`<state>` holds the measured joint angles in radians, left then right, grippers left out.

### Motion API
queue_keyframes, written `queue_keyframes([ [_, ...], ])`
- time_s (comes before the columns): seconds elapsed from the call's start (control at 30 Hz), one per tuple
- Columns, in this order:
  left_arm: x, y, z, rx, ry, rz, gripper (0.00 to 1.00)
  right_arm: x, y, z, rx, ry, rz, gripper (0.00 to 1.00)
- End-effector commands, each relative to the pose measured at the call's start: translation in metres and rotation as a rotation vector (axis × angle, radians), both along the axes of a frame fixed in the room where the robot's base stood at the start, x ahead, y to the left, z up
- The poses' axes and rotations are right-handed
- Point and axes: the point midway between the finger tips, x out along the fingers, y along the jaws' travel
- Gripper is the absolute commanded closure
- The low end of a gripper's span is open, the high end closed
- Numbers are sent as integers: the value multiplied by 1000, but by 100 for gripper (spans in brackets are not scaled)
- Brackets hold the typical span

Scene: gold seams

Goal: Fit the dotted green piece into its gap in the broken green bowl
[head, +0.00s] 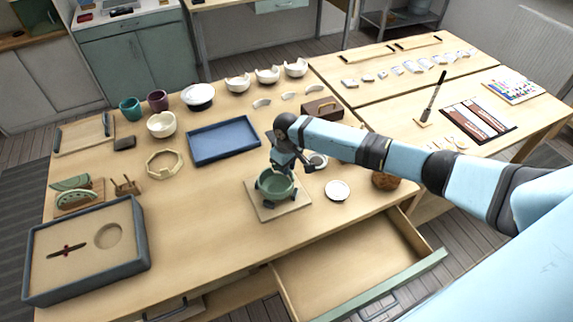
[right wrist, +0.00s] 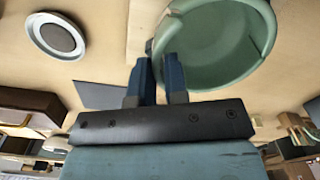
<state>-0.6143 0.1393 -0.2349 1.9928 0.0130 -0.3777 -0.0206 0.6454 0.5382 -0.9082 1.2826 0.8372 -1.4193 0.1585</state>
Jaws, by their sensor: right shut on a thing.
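The green bowl (head: 275,186) sits upright on a light square board (head: 293,205) near the front middle of the table. It fills the top right of the right wrist view (right wrist: 215,45). My right gripper (head: 286,163) is at the bowl's far rim, pointing down. In the wrist view its blue fingers (right wrist: 158,65) are close together at the bowl's wall. They are shut on a green piece, mostly hidden by the fingers and the bowl. I cannot make out dots, or whether it is seated in the gap. My left gripper is not in view.
A blue tray (head: 222,141) lies behind the bowl. A white dish (head: 337,190) is to the right. An open drawer (head: 350,262) juts out in front.

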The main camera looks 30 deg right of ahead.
Motion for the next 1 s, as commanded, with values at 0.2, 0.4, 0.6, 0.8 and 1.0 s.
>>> queue_keyframes([
  [0.2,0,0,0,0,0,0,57,0,0,0,0,-1,0,100],
  [0.4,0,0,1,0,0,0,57,0,0,-2,0,0,0,100],
  [0.6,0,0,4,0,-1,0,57,1,0,-5,0,-1,0,100],
  [0.8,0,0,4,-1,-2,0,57,1,0,-6,0,-1,0,100],
  [1.0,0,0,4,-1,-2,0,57,1,0,-6,0,-1,0,100],
])
